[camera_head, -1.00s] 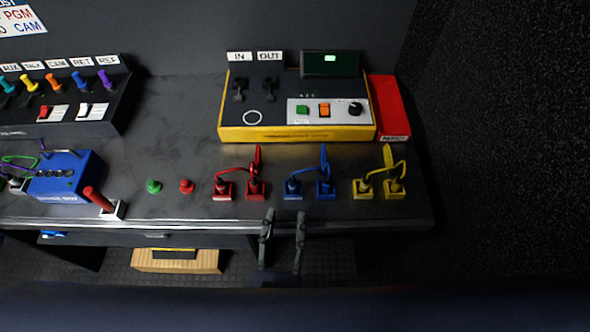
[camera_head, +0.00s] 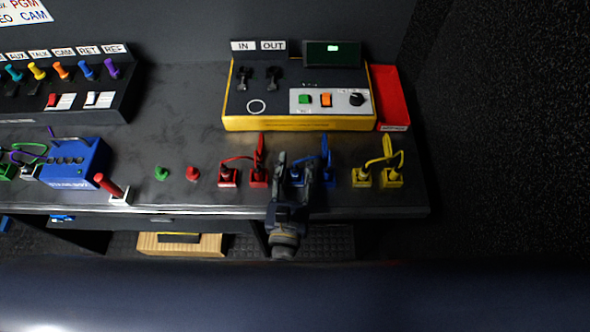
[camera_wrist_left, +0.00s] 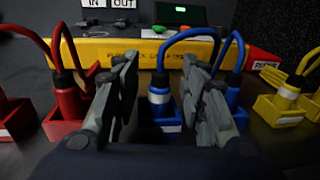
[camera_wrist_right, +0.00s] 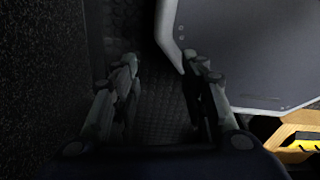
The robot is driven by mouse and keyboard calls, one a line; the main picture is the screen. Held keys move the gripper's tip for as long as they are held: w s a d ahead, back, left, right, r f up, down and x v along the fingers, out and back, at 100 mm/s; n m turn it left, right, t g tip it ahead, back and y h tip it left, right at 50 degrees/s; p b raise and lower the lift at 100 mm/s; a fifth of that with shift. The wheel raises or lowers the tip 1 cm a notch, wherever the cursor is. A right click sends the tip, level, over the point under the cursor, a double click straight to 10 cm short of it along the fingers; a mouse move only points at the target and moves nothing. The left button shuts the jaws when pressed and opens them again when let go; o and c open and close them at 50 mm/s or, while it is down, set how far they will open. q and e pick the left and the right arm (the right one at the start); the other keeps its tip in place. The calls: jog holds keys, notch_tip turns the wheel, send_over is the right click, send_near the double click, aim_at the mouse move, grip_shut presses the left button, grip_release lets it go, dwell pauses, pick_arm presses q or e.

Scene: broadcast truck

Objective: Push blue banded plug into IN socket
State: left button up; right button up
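The blue plug (camera_wrist_left: 160,90) with a pale band stands upright in a blue holder (camera_wrist_left: 168,124) and has a blue cable. My left gripper (camera_wrist_left: 160,68) is open, one finger on each side of this plug, with gaps showing. In the head view my left gripper (camera_head: 294,160) largely hides that plug at the table's front edge. A second blue plug (camera_wrist_left: 233,88) on the same cable stands to the right. The black IN socket (camera_head: 244,77) is on the yellow-edged panel (camera_head: 300,123), under the IN label. My right gripper (camera_wrist_right: 160,72) is open and empty over dark floor.
The OUT socket (camera_head: 273,76) is right of IN. Red plugs (camera_head: 259,175) stand close left of my left gripper, yellow plugs (camera_head: 392,175) to the right. A red tray (camera_head: 392,100) adjoins the panel. The table between the plugs and panel is clear.

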pick_arm(q)
grip_shut()
pick_arm(e)
jog(key=shift+s+d, duration=0.25)
jog(key=shift+s, duration=0.4)
